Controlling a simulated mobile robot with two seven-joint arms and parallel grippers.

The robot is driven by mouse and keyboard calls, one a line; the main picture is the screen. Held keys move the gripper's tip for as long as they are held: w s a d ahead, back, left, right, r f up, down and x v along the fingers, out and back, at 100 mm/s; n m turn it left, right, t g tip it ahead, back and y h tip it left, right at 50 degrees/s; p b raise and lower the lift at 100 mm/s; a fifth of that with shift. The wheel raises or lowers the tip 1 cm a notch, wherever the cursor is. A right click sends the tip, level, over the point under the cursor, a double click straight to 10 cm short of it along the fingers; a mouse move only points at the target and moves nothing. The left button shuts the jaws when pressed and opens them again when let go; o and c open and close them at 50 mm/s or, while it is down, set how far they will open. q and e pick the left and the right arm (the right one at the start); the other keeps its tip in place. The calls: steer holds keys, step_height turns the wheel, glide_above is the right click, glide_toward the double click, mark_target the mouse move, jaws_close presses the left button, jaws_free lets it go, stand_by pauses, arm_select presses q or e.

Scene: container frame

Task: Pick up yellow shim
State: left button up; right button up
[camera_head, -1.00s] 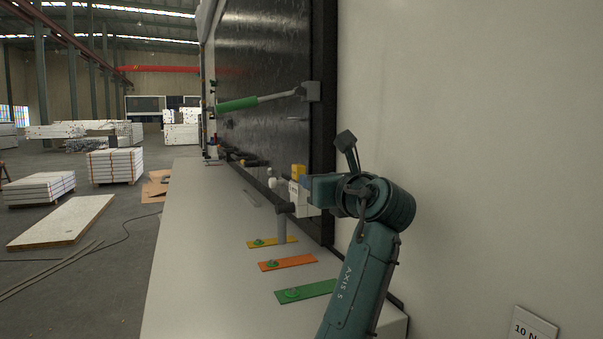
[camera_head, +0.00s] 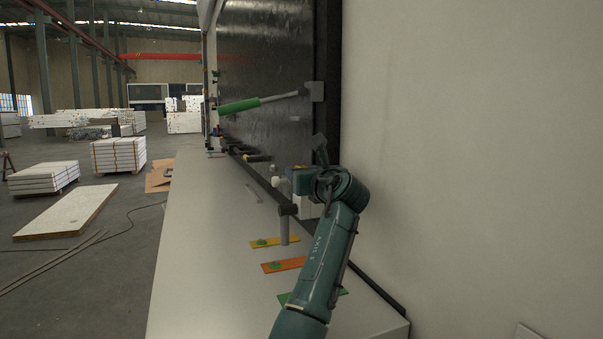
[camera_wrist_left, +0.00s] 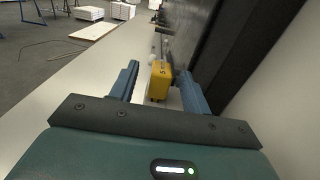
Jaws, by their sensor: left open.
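A flat yellow strip (camera_head: 288,241), which looks like the yellow shim, lies on the pale bench with a small green piece on its left part. A grey post with a dark top stands at its right part. My left gripper (camera_wrist_left: 160,72) is open, with its two blue fingers apart. A yellow block (camera_wrist_left: 160,82) marked with a dark figure shows between the fingers in the left wrist view; contact cannot be told. In the head view the arm is beyond the strips to the right, near the dark panel, and hides the fingertips. My right gripper is not in view.
An orange strip (camera_head: 290,263) and a green strip, partly hidden by my arm, lie nearer on the bench (camera_head: 195,260). The dark upright panel (camera_head: 270,80) with a green-handled bar (camera_head: 240,106) borders the bench at right. The bench's left side is clear.

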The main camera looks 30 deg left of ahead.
arm_select(q)
steer(key=shift+x, duration=0.95)
jaws_close()
